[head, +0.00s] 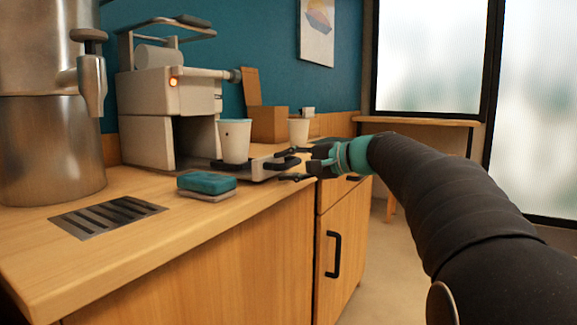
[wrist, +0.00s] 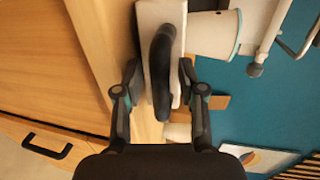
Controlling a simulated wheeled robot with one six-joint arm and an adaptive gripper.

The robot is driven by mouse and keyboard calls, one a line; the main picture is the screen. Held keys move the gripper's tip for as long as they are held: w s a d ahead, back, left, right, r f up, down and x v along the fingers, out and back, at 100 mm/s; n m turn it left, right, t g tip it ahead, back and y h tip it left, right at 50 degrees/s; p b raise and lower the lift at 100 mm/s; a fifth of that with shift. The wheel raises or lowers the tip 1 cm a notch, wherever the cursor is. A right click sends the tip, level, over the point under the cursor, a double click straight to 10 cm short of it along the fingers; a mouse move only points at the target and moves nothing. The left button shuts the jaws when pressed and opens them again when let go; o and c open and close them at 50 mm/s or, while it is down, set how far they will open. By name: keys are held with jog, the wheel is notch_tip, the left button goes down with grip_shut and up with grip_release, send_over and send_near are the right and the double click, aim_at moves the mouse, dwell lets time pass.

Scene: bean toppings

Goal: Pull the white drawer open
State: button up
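The white drawer (head: 262,172) is a low unit on the counter, under and in front of the coffee machine. In the wrist view its white front (wrist: 152,14) carries a black bar handle (wrist: 163,62). My gripper (head: 283,165) is in front of the drawer with its fingers spread. In the wrist view my gripper (wrist: 159,74) has one finger on each side of the handle, with a visible gap on both sides. The fingers are open and hold nothing. The drawer appears shut, though my fingers partly cover its front in the head view.
A white cup (head: 235,139) stands on the drawer unit, with another cup (head: 299,131) farther back. A teal sponge (head: 207,182) and a metal drain grate (head: 108,215) lie on the counter. The cabinet (head: 333,255) below has a black handle. Open floor lies to the right.

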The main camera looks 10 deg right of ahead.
jog(key=v, duration=1.2)
jog(key=shift+d, duration=0.1)
dwell(0.4)
jog(key=s+d+f+g+h, duration=0.1)
jog(key=f+h, duration=0.1)
jog(key=f, duration=0.4)
jog(key=s+d+f+g+h+p, duration=0.1)
jog(key=s+f+h, duration=0.1)
jog(key=f, duration=0.4)
jog(key=s+d+f+g+h, duration=0.1)
jog(key=f+h, duration=0.2)
jog(key=f, duration=0.2)
jog(key=s+a+f+n+h+p, duration=0.2)
jog(key=s+a+f+n+p, duration=0.1)
jog(key=s, duration=0.8)
jog(key=s+a+f+n+g+h+p, duration=0.1)
jog(key=s+a+f+n+h+p, duration=0.2)
jog(key=s, duration=0.9)
jog(key=shift+s+a+f+n+p, duration=0.35)
jog(key=shift+a+f+n+p, duration=0.2)
jog(key=shift+a+n, duration=0.75)
